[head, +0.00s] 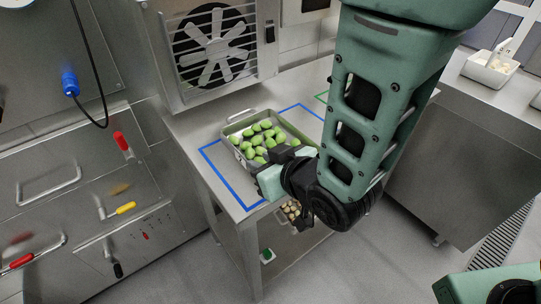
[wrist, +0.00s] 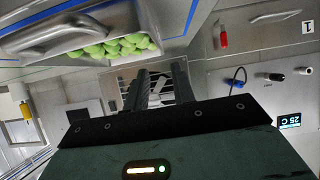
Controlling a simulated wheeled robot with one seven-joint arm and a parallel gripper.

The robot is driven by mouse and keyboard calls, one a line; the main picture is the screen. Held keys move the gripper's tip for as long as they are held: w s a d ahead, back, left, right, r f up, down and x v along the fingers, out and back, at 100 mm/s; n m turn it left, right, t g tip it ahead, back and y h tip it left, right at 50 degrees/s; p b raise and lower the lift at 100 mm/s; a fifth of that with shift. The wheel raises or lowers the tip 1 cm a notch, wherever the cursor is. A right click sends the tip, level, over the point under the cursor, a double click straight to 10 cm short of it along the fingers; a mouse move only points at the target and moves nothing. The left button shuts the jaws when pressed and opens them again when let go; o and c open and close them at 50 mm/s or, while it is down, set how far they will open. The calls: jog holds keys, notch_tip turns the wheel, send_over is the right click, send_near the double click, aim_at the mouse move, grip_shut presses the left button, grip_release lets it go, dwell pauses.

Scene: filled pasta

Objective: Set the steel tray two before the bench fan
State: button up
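A steel tray (head: 237,128) of green filled pasta stands on the steel bench, inside a blue taped outline, before the bench fan (head: 213,48). No number shows on it, so I cannot tell if it is tray two. My gripper (head: 282,155) is at the tray's near right side, its dark fingers partly hidden against the tray and arm. In the wrist view the two fingers (wrist: 161,82) stand apart with nothing between them. The tray, with its near handle (wrist: 58,38), lies beside them at the top of that view. The fan (wrist: 170,87) shows beyond the fingers.
Another tray (head: 291,211) with pale pieces sits on the shelf below the bench. The blue outline (head: 222,175) has bare bench to the tray's left; a green outline (head: 321,97) lies farther right. A counter on the right holds a white container (head: 489,70).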

jog(key=shift+r+p, duration=0.3)
jog(key=shift+p, duration=0.6)
jog(key=shift+s+r+p, duration=0.1)
jog(key=shift+r+p, duration=0.1)
jog(key=shift+p, duration=0.95)
jog(key=p, duration=0.2)
jog(key=shift+s+d+r+p, duration=0.15)
jog(key=shift+p, duration=0.15)
jog(key=s+d+p, duration=0.1)
jog(key=p, duration=0.4)
jog(key=shift+s+r, duration=0.1)
jog(key=shift+s, duration=0.05)
